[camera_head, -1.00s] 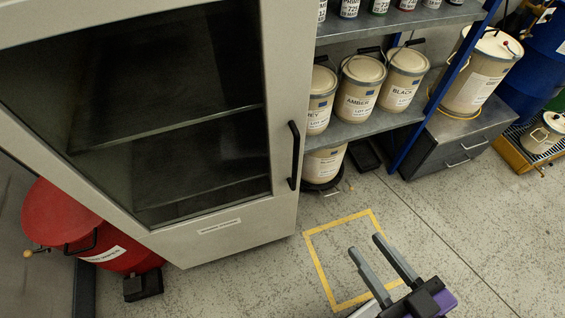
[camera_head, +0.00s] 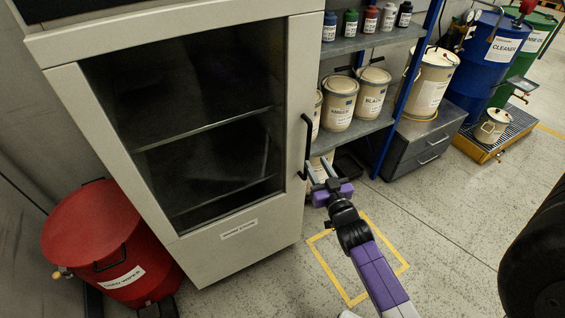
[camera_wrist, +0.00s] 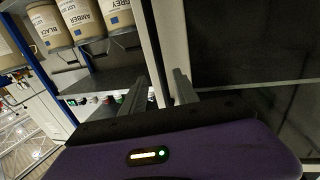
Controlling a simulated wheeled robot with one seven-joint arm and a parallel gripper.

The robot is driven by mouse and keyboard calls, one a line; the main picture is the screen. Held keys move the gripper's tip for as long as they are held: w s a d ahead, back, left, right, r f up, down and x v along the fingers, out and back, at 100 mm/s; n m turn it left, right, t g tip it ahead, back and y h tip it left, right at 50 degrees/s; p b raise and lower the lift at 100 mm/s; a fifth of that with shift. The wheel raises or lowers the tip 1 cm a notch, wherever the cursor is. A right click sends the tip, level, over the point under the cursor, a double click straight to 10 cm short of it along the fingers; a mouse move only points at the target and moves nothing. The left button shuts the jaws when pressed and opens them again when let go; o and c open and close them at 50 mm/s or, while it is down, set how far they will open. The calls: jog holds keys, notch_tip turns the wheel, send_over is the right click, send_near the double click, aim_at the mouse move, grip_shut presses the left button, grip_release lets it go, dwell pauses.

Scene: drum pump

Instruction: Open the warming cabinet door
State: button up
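The warming cabinet (camera_head: 190,150) is a tall grey unit with a dark glass door, and the door looks shut. Its black vertical bar handle (camera_head: 308,148) is on the door's right edge. My gripper (camera_head: 318,167) is just right of the handle's lower part, fingers pointing toward the cabinet. In the wrist view, its two fingers (camera_wrist: 159,90) are apart, with the pale door edge (camera_wrist: 172,35) beyond them. Whether the handle lies between the fingers, or touches them, I cannot tell.
A red waste drum (camera_head: 110,245) stands left of the cabinet. A shelf (camera_head: 350,138) with beige paint pails is close behind my gripper on the right. A grey drawer unit (camera_head: 425,145) and a blue drum (camera_head: 490,60) stand farther right.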

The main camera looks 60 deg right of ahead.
aim_at(309, 151)
jog(key=p+x, duration=0.2)
jog(key=x, duration=0.4)
jog(key=shift+w+r, duration=0.2)
jog(key=shift+w+d+f, duration=0.2)
jog(key=shift+w+d, duration=0.3)
jog(key=shift+d, duration=0.05)
grip_shut()
dwell(0.9)
